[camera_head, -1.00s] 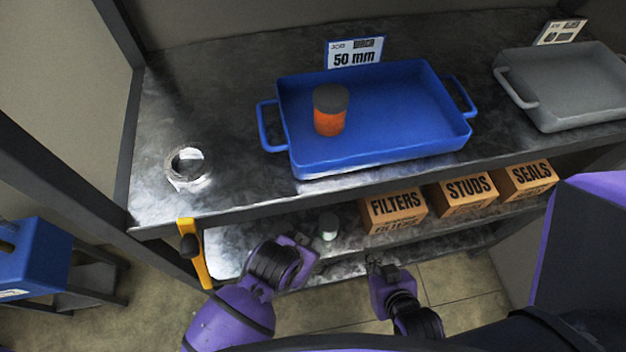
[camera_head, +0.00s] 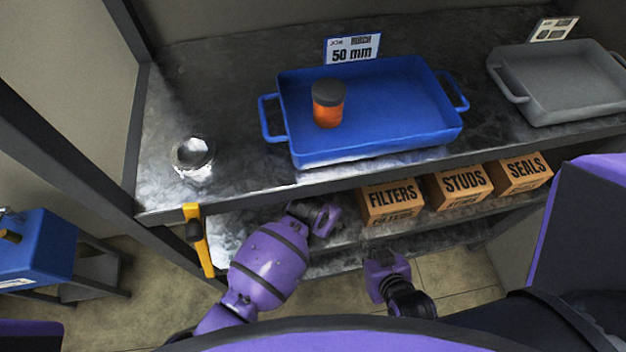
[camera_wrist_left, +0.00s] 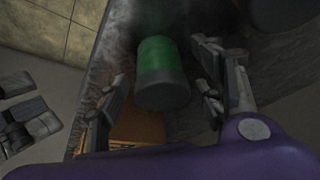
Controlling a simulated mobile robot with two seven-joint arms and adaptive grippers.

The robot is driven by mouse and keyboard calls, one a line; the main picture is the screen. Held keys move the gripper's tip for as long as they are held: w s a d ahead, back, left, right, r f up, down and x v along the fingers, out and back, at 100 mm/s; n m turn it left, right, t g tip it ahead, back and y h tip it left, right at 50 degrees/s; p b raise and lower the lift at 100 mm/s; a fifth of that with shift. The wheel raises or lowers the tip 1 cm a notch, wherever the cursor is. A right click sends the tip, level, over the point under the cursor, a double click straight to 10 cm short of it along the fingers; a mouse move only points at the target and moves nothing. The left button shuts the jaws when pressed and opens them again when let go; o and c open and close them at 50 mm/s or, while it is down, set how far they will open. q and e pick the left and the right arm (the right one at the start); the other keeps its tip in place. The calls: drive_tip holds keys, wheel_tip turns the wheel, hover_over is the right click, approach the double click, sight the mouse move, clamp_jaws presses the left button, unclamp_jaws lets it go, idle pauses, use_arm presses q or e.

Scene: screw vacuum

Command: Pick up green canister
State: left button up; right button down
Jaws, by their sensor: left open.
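The green canister (camera_wrist_left: 160,62) with a dark grey lid shows in the left wrist view, on the grey lower shelf. My left gripper (camera_wrist_left: 158,88) is open, with one finger on each side of the canister. A gap shows at the left finger; whether the right finger touches it I cannot tell. In the head view my left gripper (camera_head: 324,216) is over the lower shelf and hides the canister. My right gripper (camera_head: 384,262) is in front of the shelf, away from the canister; its fingers are not clear.
Boxes marked FILTERS (camera_head: 392,200), STUDS (camera_head: 460,186) and SEALS (camera_head: 522,172) stand right of my left gripper. The upper shelf edge (camera_head: 300,190) is close above. On top are a blue tray (camera_head: 400,110) with an orange canister (camera_head: 328,106), a grey tray (camera_head: 560,85) and a metal ring (camera_head: 192,155).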

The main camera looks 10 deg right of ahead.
use_arm(q)
drive_tip(key=c, duration=1.2)
drive_tip(key=shift+c, duration=0.2)
